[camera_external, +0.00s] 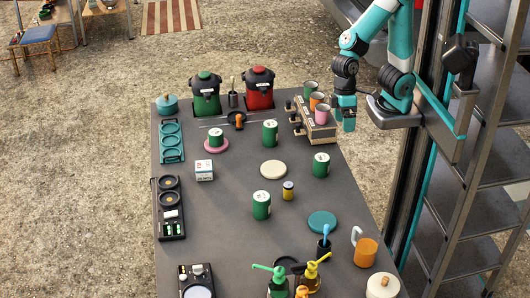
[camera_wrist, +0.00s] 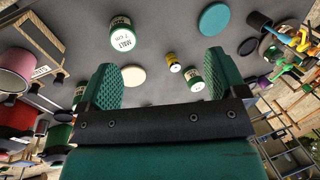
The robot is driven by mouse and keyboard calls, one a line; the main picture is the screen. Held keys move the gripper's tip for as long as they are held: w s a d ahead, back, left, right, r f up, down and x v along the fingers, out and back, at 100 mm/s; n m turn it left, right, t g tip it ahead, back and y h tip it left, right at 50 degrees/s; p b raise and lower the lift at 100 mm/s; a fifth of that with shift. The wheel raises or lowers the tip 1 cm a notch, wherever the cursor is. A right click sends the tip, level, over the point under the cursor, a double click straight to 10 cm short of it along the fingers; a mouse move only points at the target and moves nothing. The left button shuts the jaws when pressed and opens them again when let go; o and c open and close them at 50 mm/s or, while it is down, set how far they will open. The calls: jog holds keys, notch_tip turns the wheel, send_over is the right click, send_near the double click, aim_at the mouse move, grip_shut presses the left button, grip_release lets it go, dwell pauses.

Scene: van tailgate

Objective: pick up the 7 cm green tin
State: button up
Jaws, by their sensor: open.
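Several green tins with white labels stand upright on the dark table. One, right of centre (camera_external: 321,164), appears to be the tin labelled "MALT 7 cm" in the wrist view (camera_wrist: 121,32). Others stand at the upper middle (camera_external: 270,133), below the cream disc (camera_external: 261,206) and on a pink disc (camera_external: 216,138). The labels on these others are too small to read. In the wrist view one green tin shows by the right finger (camera_wrist: 195,80). My gripper (camera_external: 345,118) is open and empty, above the table's right side; its fingers frame the wrist view (camera_wrist: 160,62).
A rack with cups (camera_external: 317,128) stands close left of my gripper. A cream disc (camera_external: 273,168), a small yellow tin (camera_external: 288,191) and a teal disc (camera_external: 322,222) lie nearby. Spray bottles (camera_external: 278,284) and an orange mug (camera_external: 366,252) are at the near end.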

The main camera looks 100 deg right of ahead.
aim_at(324, 157)
jog(key=w+d+f+m+h+p, duration=0.3)
jog(key=w+d+f+m+p, duration=0.15)
jog(key=m, duration=0.35)
notch_tip(324, 157, down, 12)
jog(key=shift+s+d+r, duration=0.1)
jog(key=shift+r, duration=0.15)
jog(key=shift+w+f+p, duration=0.15)
jog(key=shift+f+p, duration=0.4)
jog(key=shift+f, duration=0.9)
jog(key=shift+w+f+p, duration=0.1)
jog(key=shift+f+p, duration=0.45)
jog(key=shift+f, duration=0.9)
jog(key=shift+c, duration=0.5)
jog(key=c, duration=1)
